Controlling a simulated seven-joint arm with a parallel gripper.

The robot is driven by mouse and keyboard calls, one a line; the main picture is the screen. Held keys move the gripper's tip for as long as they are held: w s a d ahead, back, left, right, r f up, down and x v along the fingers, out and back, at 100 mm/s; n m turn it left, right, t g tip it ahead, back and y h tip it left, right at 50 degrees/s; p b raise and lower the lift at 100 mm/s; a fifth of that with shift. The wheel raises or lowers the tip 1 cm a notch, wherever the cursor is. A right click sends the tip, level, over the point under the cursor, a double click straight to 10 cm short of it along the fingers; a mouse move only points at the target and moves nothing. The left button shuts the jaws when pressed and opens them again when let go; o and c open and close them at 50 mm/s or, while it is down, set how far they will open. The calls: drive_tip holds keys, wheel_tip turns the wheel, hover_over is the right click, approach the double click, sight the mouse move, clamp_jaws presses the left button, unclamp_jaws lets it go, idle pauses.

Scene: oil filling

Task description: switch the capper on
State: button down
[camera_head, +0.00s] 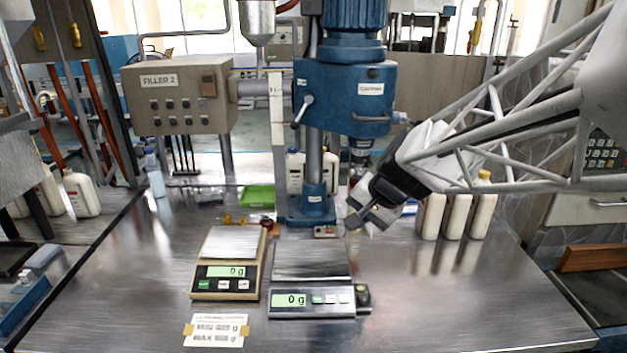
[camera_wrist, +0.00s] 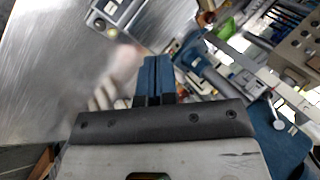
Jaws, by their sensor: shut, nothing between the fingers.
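The capper (camera_head: 345,95) is a blue press-like machine on a column, with its base (camera_head: 305,208) on the steel table. A small box with tiny buttons (camera_head: 326,231) sits at the front of that base; its on or off state is too small to read. My gripper (camera_head: 357,219) is shut and empty, just right of the capper's base and a little above the table. I cannot tell whether it touches anything.
Two scales (camera_head: 227,250) (camera_head: 310,265) reading 0 g stand in front of the capper. White bottles (camera_head: 455,212) stand right of my gripper, others behind the capper. The FILLER 2 box (camera_head: 180,97) is at left. The table's front right is clear.

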drive_tip(key=w+a+f+m+t+y, duration=0.1)
drive_tip(key=w+f+m, duration=0.15)
drive_tip(key=w, duration=0.65)
drive_tip(key=w+a+f+m+t+y, duration=0.1)
drive_tip(key=w+a+f+m, duration=0.15)
drive_tip(key=w, duration=0.65)
drive_tip(key=m+t, duration=0.2)
drive_tip(key=m, duration=0.6)
hover_over(329, 228)
drive_tip(key=s, duration=0.2)
wheel_tip(329, 228, down, 12)
drive_tip(key=shift+w+r+h, duration=0.15)
drive_tip(key=shift+w+h, duration=0.05)
drive_tip(key=shift+h, duration=0.1)
drive_tip(key=shift+w+f, duration=0.25)
drive_tip(key=shift+f, duration=1.2)
drive_tip(key=shift+w+f, duration=0.2)
drive_tip(key=shift+f, duration=1.25)
drive_tip(key=shift+w+f, duration=0.25)
drive_tip(key=shift+f, duration=1.2)
